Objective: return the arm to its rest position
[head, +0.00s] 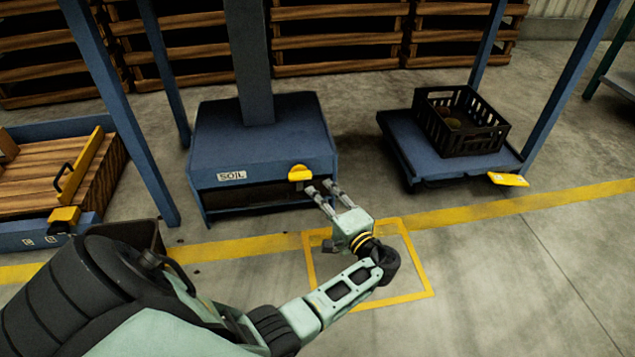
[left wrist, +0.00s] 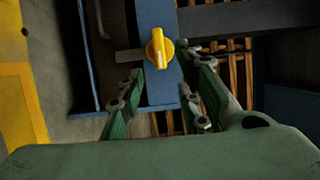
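My left arm reaches in from the lower left in the head view. My left gripper (head: 325,188) is just in front of the blue box marked SOIL (head: 262,150), close to the yellow knob (head: 299,173) on its front edge. Its two fingers are spread apart with nothing between them. In the left wrist view the left gripper (left wrist: 162,82) also shows open and empty. A yellow knob (left wrist: 159,48) on a blue part shows beyond and between its fingertips; I see no grip on it. My right gripper is in neither view.
A black crate (head: 462,141) stands on a blue platform (head: 400,140) with a yellow tab (head: 508,180). A wooden crate (head: 103,171) with a yellow bar is at left. Blue posts (head: 572,75) rise around. The floor at lower right is clear, with a yellow-outlined square (head: 430,265).

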